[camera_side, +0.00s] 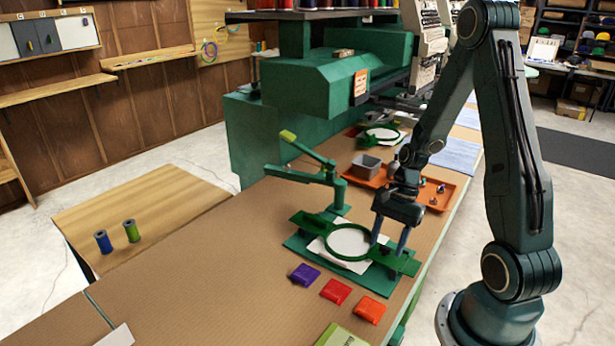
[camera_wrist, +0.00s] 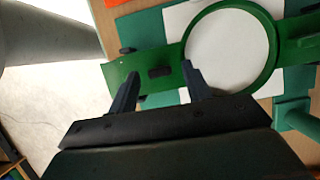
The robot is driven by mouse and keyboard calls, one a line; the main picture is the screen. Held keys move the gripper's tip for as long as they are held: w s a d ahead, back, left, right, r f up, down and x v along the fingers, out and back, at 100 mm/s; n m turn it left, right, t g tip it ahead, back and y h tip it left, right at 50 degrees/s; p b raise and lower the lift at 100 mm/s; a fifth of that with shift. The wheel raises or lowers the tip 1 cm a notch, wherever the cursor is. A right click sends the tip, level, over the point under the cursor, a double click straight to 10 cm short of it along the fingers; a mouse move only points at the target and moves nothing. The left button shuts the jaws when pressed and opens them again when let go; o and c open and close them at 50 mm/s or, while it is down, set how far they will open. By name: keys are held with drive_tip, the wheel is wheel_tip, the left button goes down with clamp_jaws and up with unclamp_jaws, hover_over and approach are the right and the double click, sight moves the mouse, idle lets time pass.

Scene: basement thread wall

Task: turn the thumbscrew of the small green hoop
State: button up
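A green hoop (camera_side: 327,243) lies flat over white cloth on a green base board (camera_side: 297,243). It also shows in the wrist view (camera_wrist: 275,48), with a flat green arm on each side. A small dark piece (camera_wrist: 160,71) sits on the arm left of the ring in the wrist view; it may be the thumbscrew, but I cannot tell for sure. My gripper (camera_side: 388,245) points down over the hoop's right side in the side view. In the wrist view my gripper (camera_wrist: 160,73) is open, its fingers apart on either side of the dark piece, not touching it.
A green jointed lever (camera_side: 300,150) stands behind the hoop. An orange tray (camera_side: 447,190) with small parts and a grey bin (camera_side: 366,167) lie behind my gripper. Purple (camera_side: 305,273), red (camera_side: 336,291) and orange (camera_side: 369,308) packets lie in front. Another green hoop (camera_side: 382,134) is farther back.

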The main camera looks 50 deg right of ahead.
drive_tip(key=v, duration=1.3)
drive_tip(key=shift+d+r, duration=0.15)
drive_tip(key=shift+r, duration=0.2)
drive_tip(key=s+a+r+n+t+h, duration=0.2)
drive_tip(key=a+r+n, duration=0.4)
drive_tip(key=a+n, duration=0.3)
drive_tip(key=s+a+r+n+t+h, duration=0.2)
drive_tip(key=a+r+n, duration=0.4)
drive_tip(key=a+n, duration=0.3)
drive_tip(key=shift+s+a+t, duration=0.4)
drive_tip(key=shift+s+t, duration=0.4)
drive_tip(key=shift+s, duration=0.55)
idle(0.4)
